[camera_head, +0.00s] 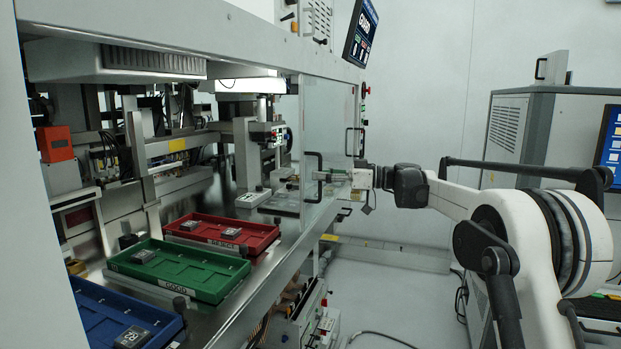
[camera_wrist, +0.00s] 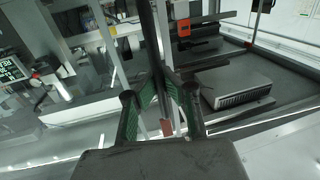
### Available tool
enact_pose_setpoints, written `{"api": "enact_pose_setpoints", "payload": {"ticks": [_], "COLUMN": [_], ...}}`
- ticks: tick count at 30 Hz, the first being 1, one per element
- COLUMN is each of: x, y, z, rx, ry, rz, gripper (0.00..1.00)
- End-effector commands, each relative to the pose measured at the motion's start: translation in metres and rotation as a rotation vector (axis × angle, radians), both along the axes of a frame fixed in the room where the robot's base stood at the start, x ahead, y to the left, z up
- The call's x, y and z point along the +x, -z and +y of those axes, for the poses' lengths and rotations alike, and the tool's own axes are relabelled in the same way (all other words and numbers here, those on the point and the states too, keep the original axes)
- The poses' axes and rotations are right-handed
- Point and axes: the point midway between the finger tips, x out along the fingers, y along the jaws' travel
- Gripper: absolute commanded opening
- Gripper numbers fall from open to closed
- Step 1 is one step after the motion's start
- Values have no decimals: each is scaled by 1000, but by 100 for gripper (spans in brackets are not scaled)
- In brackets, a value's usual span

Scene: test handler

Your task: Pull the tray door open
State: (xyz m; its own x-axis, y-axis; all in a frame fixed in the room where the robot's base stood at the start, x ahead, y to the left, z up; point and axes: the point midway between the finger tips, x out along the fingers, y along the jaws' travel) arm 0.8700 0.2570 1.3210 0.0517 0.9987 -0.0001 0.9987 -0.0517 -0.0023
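The clear tray door (camera_head: 328,105) stands in the machine's front. A black bar handle (camera_head: 312,158) is on its near side, and a second black handle (camera_head: 355,142) is farther along. My gripper (camera_head: 324,177) reaches in from the right at the height of the near handle. In the wrist view, a dark upright bar (camera_wrist: 152,35), which looks like this handle, runs between my gripper's green-padded fingers (camera_wrist: 160,88). The fingers lean in towards the bar from both sides and appear closed on it. The exact contact is partly hidden by the dark fingers.
Red (camera_head: 262,236), green (camera_head: 200,284) and blue (camera_head: 95,318) trays lie inside the machine at the left. A monitor (camera_head: 361,32) hangs above the door. A grey cabinet (camera_head: 510,125) stands behind my arm at the right. The floor before the door looks fairly open.

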Motion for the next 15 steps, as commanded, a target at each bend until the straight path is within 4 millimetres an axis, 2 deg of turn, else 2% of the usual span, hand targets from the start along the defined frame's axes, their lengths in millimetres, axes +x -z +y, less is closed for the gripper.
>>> {"api": "enact_pose_setpoints", "payload": {"ticks": [5, 15], "x": [9, 10], "y": [0, 0], "z": [-8, -9], "rx": [0, 0], "ry": [8, 8], "rz": [0, 0], "gripper": [0, 0]}}
